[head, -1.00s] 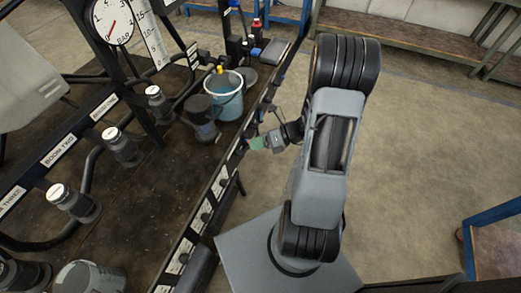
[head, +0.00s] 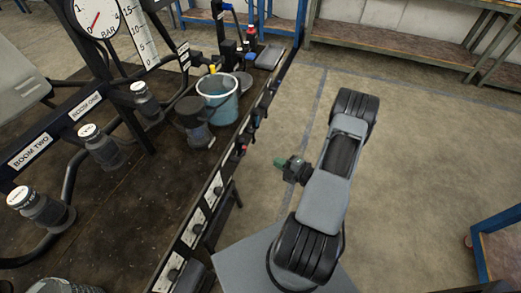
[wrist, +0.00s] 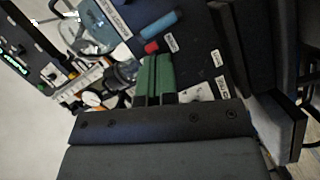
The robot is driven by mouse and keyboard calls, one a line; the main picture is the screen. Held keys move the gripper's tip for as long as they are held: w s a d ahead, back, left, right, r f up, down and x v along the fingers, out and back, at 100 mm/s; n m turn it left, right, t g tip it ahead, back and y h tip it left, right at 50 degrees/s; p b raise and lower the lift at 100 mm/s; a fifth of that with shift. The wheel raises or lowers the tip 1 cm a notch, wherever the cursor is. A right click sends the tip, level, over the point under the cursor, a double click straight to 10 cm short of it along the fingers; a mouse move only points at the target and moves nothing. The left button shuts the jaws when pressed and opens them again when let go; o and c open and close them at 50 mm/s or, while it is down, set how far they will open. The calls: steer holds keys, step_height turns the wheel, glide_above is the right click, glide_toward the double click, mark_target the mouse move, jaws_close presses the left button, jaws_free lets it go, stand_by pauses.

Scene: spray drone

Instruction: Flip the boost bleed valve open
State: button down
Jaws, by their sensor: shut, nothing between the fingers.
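My gripper (head: 280,163) is at the end of my arm, off the bench's front edge with floor visible around it. Its green fingers (wrist: 153,78) are together in the wrist view, with nothing between them. Small valves with coloured handles sit along the bench's front strip: a red handle (head: 241,148) and a blue handle (head: 266,109) show in the head view. The wrist view shows a blue handle (wrist: 160,24) and a red handle (wrist: 151,47) beyond the fingertips, beside small white labels.
A bucket of blue liquid (head: 218,96) and a dark-lidded jar (head: 194,122) stand near the bench edge. Capped boom canisters (head: 100,148) and a pressure gauge (head: 95,17) are at left. The floor (head: 420,150) to the right is clear.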

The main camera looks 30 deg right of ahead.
steer(key=w+d+b+x, duration=0.1)
steer(key=d+b+x, duration=0.1)
steer(key=x, duration=1)
steer(key=shift+w+f+b, duration=0.4)
steer(key=shift+f, duration=0.05)
